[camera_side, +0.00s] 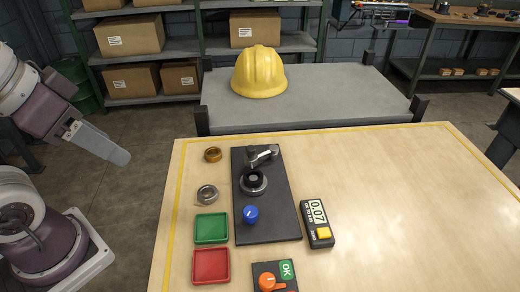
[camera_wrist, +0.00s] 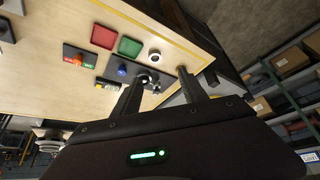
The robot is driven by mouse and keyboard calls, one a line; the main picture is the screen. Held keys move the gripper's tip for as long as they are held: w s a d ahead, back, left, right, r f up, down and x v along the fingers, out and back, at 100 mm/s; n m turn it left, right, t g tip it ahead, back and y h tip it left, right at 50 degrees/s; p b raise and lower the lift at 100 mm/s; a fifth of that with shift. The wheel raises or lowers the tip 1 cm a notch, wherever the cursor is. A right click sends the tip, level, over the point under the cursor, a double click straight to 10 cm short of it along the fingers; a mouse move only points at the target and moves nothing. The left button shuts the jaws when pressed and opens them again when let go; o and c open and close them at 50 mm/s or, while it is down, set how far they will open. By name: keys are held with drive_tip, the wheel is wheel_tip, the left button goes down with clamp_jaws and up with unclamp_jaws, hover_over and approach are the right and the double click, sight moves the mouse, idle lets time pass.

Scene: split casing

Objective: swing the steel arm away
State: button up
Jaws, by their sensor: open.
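The steel arm (camera_side: 263,155) is a short silver lever on a dark pivot at the back of a black base plate (camera_side: 268,218). Its free end points to the right. In front of it a round part with a black top and steel rim (camera_side: 253,182) sits on the plate, and the steel arm appears clear of its centre. A blue knob (camera_side: 251,214) stands nearer the front. My gripper (camera_side: 122,157) is off the table's left side, raised and well apart from the plate. In the wrist view my gripper (camera_wrist: 160,77) has its fingers spread with nothing held between them.
Left of the plate are a bronze ring (camera_side: 212,154), a steel ring (camera_side: 207,194), a green tray (camera_side: 211,239) and a red tray (camera_side: 210,278). A gauge reading 0.07 (camera_side: 317,223) and an orange-knob box (camera_side: 270,280) stand near. The table's right is clear.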

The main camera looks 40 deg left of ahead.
drive_tip(key=shift+c, duration=0.2)
drive_tip(key=shift+w+r, duration=0.15)
drive_tip(key=shift+w, duration=0.1)
drive_tip(key=shift+c, duration=0.7)
drive_tip(key=m+g, duration=0.4)
drive_tip(key=g, duration=0.2)
hover_over(251, 148)
wheel_tip(251, 148, down, 9)
drive_tip(key=shift+r, duration=0.1)
wheel_tip(251, 148, down, 7)
drive_tip(key=shift+f, duration=0.1)
clamp_jaws()
